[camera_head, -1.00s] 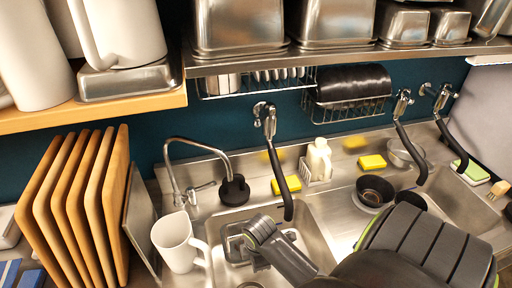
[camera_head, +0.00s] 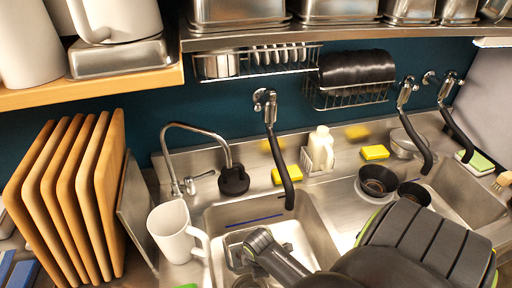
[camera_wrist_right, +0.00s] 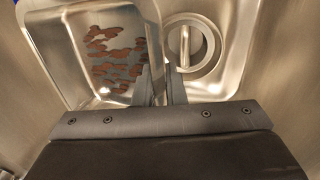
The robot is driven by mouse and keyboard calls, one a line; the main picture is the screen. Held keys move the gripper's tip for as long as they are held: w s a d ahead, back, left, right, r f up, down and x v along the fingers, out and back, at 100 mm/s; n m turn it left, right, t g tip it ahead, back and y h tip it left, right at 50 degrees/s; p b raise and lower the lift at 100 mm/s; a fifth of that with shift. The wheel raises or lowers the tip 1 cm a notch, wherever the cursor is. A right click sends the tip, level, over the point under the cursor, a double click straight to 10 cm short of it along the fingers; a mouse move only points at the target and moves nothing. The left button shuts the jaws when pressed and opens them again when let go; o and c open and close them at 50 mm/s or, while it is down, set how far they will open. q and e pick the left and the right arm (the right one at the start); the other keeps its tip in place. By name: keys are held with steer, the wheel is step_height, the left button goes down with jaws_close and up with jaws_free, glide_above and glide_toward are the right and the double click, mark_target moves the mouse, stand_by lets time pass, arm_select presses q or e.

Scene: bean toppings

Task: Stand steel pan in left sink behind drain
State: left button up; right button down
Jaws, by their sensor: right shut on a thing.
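The steel pan (camera_wrist_right: 62,40) is on the left in the right wrist view, with brown residue on its inner face. In the head view its rim (camera_head: 231,240) shows inside the left sink (camera_head: 312,232), partly covered by my right arm. My right gripper (camera_wrist_right: 165,92) is shut on the pan's rim on the side toward the drain. The round drain (camera_wrist_right: 187,68) lies in the sink floor, just right of the fingers in the wrist view. I cannot tell whether the pan touches the sink floor or wall. My left gripper is not in view.
A white pitcher (camera_head: 173,234) stands at the sink's left edge. A black-handled sprayer (camera_head: 281,165) hangs over the sink's back. A faucet (camera_head: 205,129), yellow sponge (camera_head: 286,174) and bottle (camera_head: 320,149) stand behind. Black bowls (camera_head: 377,181) are to the right. A blue line (camera_head: 255,219) marks the sink.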

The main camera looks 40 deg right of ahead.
steer(key=d+f+b, duration=0.2)
steer(key=b, duration=0.1)
steer(key=w+d+f+b, duration=0.1)
steer(key=d+f+b, duration=0.1)
steer(key=b, duration=0.1)
steer(key=w+d+f+b, duration=0.1)
steer(key=d+f+b, duration=0.1)
steer(key=d+b, duration=0.1)
steer(key=shift+f, duration=0.4)
steer(key=shift+a+f+b, duration=0.1)
steer(key=shift+f+b, duration=0.4)
steer(key=shift+f, duration=0.95)
steer(key=c, duration=1.4)
jaws_free()
steer(key=r, duration=0.5)
steer(key=s+a+r, duration=0.1)
steer(key=r, duration=0.5)
steer(key=s+r, duration=0.1)
steer(key=r, duration=0.5)
steer(key=shift+s+a+r+p, duration=0.1)
steer(key=shift+s+a+p, duration=0.1)
steer(key=shift+p, duration=0.2)
steer(key=shift+d, duration=0.1)
